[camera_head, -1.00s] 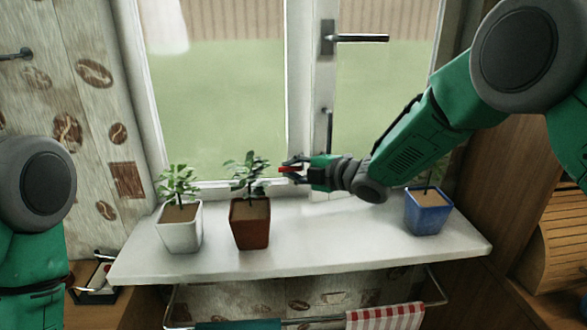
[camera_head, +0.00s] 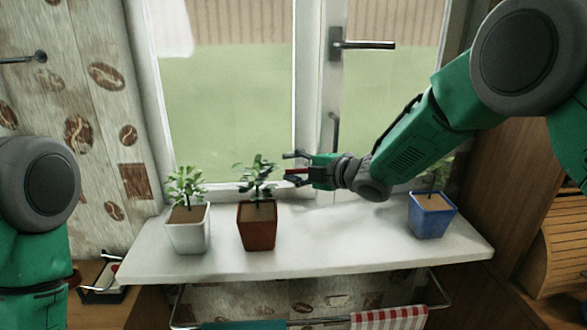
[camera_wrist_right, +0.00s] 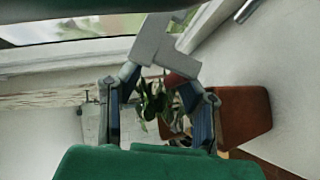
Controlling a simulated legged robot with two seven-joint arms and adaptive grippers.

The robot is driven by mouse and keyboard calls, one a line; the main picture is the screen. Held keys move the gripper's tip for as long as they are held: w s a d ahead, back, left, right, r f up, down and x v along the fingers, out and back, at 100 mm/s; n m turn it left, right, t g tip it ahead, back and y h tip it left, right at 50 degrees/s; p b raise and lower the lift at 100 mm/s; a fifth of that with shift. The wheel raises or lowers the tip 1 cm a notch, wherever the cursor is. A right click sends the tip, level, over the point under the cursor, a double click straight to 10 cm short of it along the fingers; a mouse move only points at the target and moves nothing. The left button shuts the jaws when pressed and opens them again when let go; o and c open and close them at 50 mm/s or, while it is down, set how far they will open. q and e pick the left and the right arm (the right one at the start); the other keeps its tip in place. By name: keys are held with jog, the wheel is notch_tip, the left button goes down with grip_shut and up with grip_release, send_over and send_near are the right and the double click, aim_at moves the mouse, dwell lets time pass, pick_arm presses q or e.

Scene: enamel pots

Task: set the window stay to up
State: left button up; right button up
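A small red piece (camera_head: 297,171), which appears to be the window stay's lever, is at the foot of the window frame. Its exact position is partly hidden by my right gripper (camera_head: 290,169). That gripper is open, with its fingers spread above and below the red piece. In the right wrist view, the gripper (camera_wrist_right: 160,90) has its two fingers apart. A grey stepped piece (camera_wrist_right: 163,45) lies just past the fingertips, with a reddish part (camera_wrist_right: 178,82) under it. I cannot tell whether the fingers touch either. My left gripper is out of view.
A brown pot with a plant (camera_head: 257,228) stands close left of my right gripper, and a white pot (camera_head: 188,235) further left. A blue pot (camera_head: 431,218) stands right, under my right forearm. The window handle (camera_head: 365,45) is above. The sill (camera_head: 330,255) is clear in front.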

jog(key=shift+w+d+f, duration=0.2)
jog(key=v, duration=1.1)
jog(key=shift+s+r, duration=0.2)
jog(key=shift+s, duration=0.3)
